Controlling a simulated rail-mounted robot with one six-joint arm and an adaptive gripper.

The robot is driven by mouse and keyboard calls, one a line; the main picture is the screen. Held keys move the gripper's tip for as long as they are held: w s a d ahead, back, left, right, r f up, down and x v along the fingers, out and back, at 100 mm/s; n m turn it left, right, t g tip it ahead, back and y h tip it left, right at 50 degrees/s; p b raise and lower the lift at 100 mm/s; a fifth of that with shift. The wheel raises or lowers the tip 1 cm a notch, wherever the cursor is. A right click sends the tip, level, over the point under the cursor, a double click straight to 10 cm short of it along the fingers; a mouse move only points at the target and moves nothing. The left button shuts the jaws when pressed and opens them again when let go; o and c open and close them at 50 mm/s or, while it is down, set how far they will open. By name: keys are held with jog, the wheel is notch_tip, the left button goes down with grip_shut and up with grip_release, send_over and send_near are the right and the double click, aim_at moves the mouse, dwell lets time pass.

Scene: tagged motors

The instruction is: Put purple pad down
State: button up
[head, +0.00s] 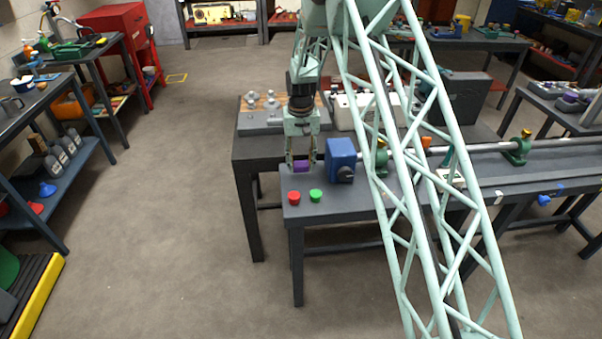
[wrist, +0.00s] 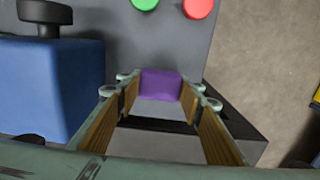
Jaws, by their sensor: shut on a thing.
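The purple pad (head: 301,166) shows in the head view between the fingertips of my gripper (head: 301,168), at the left end of the grey bench. It also shows in the wrist view as a purple block (wrist: 160,85) between the far ends of the two fingers. My gripper (wrist: 160,92) is shut on the pad and points down. The pad is at or just above the bench top (head: 335,206); I cannot tell whether it touches. The pad's underside is hidden.
A blue motor box (head: 341,155) stands close beside my gripper, also in the wrist view (wrist: 50,85). A red button (head: 294,197) and a green button (head: 316,195) sit in front. A dark table with a tray of grey parts (head: 262,118) is behind. Floor lies left.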

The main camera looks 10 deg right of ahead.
aim_at(301, 171)
dwell(0.3)
jog(key=shift+f, duration=1.9)
jog(key=shift+f, duration=0.15)
jog(key=o, duration=1)
notch_tip(301, 171, up, 12)
jog(key=shift+p, duration=0.35)
jog(key=shift+r, duration=0.2)
